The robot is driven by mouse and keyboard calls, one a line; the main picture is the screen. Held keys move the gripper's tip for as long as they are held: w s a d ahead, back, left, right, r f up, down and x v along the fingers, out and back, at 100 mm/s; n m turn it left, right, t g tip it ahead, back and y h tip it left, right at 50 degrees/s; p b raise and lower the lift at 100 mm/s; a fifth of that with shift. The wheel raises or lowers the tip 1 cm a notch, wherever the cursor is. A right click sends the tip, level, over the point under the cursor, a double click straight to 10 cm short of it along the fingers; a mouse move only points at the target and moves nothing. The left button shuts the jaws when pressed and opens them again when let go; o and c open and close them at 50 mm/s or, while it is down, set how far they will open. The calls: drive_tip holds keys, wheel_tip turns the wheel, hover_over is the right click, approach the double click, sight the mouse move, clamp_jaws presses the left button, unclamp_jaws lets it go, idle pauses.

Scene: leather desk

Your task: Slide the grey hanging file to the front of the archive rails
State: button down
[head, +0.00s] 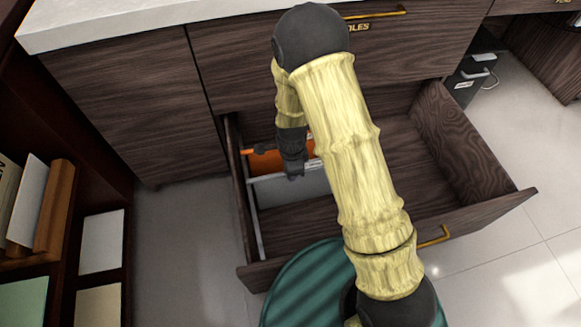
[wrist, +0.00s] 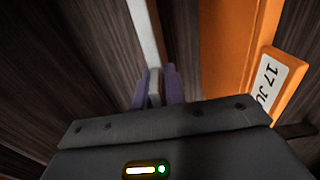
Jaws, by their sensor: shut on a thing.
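The grey hanging file (head: 308,187) hangs in the left part of an open drawer, its pale top bar running across. My gripper (head: 292,175) points down onto that bar, and my arm hides the file's right end. In the wrist view, my gripper's purple fingers (wrist: 156,86) are shut on the pale top bar of the grey file (wrist: 145,30). A pale archive rail (head: 252,205) runs along the drawer's left side. An orange hanging file (head: 268,160) is just behind the grey one; its label (wrist: 271,82) partly shows "17 JU" in the wrist view.
The drawer's front panel (head: 500,207) with a brass handle (head: 435,237) is nearest me. Free drawer floor (head: 290,237) lies between the grey file and the front. A green ribbed round object (head: 310,290) stands against the front. A dark bookshelf (head: 65,225) is at left.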

drive_tip(key=s+d, duration=0.4)
drive_tip(key=s, duration=0.9)
idle(2.2)
drive_tip(key=shift+s+d+f+p, duration=0.15)
drive_tip(key=shift+s+p, duration=0.4)
drive_tip(key=shift+p, duration=1.45)
drive_tip(key=shift+s+d+p, duration=0.1)
drive_tip(key=shift+s+p, duration=0.65)
drive_tip(key=shift+p, duration=1.5)
drive_tip(key=c, duration=1.4)
unclamp_jaws()
drive_tip(key=shift+o, duration=0.2)
drive_tip(key=shift+r, duration=0.2)
wheel_tip(320, 180, up, 17)
drive_tip(key=p, duration=1.3)
drive_tip(key=shift+r+p, duration=0.15)
drive_tip(key=shift+p, duration=0.25)
